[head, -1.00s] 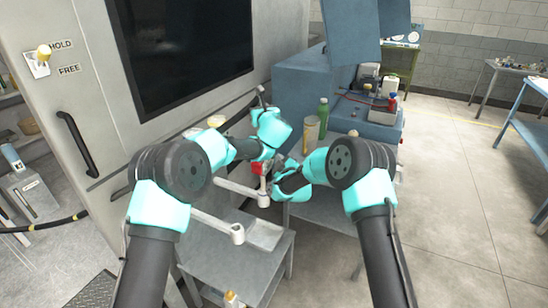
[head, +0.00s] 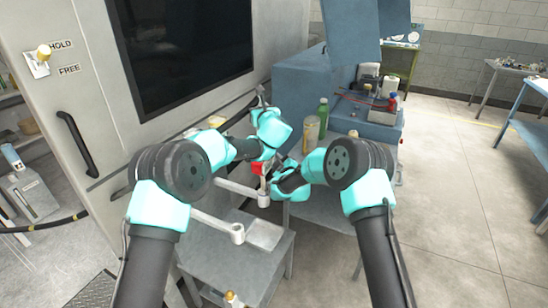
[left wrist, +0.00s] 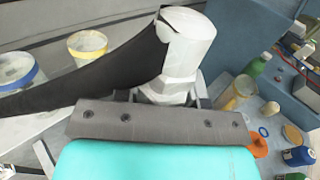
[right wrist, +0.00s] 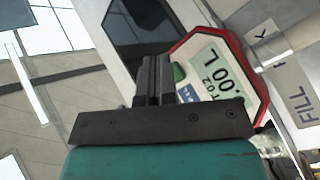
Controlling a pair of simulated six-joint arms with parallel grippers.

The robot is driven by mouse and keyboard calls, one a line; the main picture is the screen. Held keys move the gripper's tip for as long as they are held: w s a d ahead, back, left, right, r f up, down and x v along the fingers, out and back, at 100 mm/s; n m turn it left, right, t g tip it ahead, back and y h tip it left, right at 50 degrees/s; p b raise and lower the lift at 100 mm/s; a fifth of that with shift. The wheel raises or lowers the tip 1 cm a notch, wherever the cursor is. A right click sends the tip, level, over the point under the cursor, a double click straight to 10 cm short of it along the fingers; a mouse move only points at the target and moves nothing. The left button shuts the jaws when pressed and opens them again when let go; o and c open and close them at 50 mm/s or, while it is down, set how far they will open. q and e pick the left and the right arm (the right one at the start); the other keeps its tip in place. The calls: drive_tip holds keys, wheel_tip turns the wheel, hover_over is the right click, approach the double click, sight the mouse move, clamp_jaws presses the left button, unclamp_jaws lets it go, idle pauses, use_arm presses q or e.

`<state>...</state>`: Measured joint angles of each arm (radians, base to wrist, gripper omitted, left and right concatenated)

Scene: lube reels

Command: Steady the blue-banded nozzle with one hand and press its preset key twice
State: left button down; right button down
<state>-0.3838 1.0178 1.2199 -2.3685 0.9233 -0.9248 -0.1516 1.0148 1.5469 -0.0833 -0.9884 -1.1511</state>
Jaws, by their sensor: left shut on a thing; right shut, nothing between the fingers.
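My left gripper (left wrist: 170,98) is shut on a pale grey nozzle body (left wrist: 188,45) with a black sleeve or hose running off to the left. No blue band shows on the part in view. A red-rimmed meter (right wrist: 248,68) with a pale display is close in front of my right gripper (right wrist: 155,68) in the right wrist view. Its display reads "00 L", partly covered by the fingers. A green key (right wrist: 179,72) shows just beside the fingertips; I cannot tell whether they touch it. The right fingers are shut and empty. The meter is a small red patch in the head view (head: 257,168).
Arms with ring ends (head: 237,233) stick out over a grey table (head: 225,268) below. A blue-banded cup (left wrist: 18,70) and a yellow-banded cup (left wrist: 88,45) stand left of the nozzle.

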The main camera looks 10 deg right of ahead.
drive_tip(key=shift+s+d, duration=0.5)
drive_tip(key=shift+d, duration=0.2)
drive_tip(key=s+d, duration=0.1)
drive_tip(key=d, duration=0.1)
drive_tip(key=s+d, duration=0.1)
drive_tip(key=d, duration=0.1)
drive_tip(key=shift+s+d, duration=0.1)
drive_tip(key=shift+s, duration=0.25)
idle(0.3)
use_arm(q)
drive_tip(key=c, duration=0.6)
unclamp_jaws()
drive_tip(key=shift+c, duration=0.2)
drive_tip(key=shift+s, duration=0.1)
drive_tip(key=v, duration=1.1)
drive_tip(key=shift+s, duration=0.4)
